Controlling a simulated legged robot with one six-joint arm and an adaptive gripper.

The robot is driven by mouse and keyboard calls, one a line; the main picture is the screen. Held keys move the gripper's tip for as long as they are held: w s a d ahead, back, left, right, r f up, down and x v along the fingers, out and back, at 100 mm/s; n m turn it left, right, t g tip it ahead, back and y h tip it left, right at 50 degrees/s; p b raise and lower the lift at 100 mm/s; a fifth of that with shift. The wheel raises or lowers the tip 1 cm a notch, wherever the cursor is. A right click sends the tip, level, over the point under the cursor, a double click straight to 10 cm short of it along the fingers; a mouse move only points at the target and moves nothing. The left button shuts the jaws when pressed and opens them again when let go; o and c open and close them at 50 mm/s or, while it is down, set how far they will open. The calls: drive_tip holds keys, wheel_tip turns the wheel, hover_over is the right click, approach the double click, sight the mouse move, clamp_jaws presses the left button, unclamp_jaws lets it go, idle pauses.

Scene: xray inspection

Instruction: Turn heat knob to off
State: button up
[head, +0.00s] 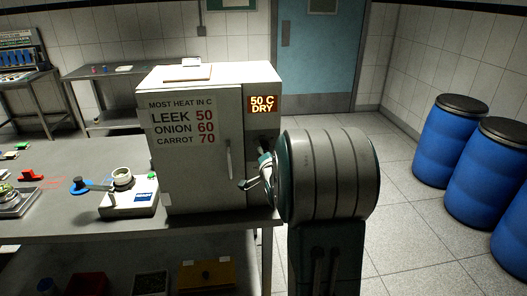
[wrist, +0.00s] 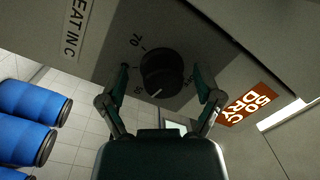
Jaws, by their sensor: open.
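The heat knob (wrist: 161,72) is a round black dial on a dark panel in the wrist view. In the head view my gripper (head: 256,176) is at the right of the white dryer cabinet (head: 195,180), and the knob is not clear there. The cabinet's display (head: 263,104) reads "50 C DRY".
The cabinet stands on a metal table (head: 60,228). A small white device (head: 128,205) with a ring on top is left of it. The cabinet door has a vertical handle (head: 229,160) near my gripper. Blue barrels (head: 450,140) stand at the right; the floor between is clear.

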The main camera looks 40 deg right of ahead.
drive_tip(key=c, duration=1.2)
drive_tip(key=shift+o, duration=0.2)
drive_tip(key=shift+f+n, duration=0.1)
drive_tip(key=shift+n, duration=0.2)
drive_tip(key=n, duration=0.4)
drive_tip(key=shift+s+g, duration=0.1)
drive_tip(key=shift+g, duration=0.2)
drive_tip(key=n, duration=0.5)
drive_tip(key=shift+f+g, duration=0.1)
drive_tip(key=shift+g, duration=0.2)
drive_tip(key=n, duration=0.4)
drive_tip(key=shift+n+h, duration=0.3)
drive_tip(key=shift+n+g+h, duration=0.3)
drive_tip(key=shift+n+g, duration=0.1)
drive_tip(key=shift+n, duration=1.9)
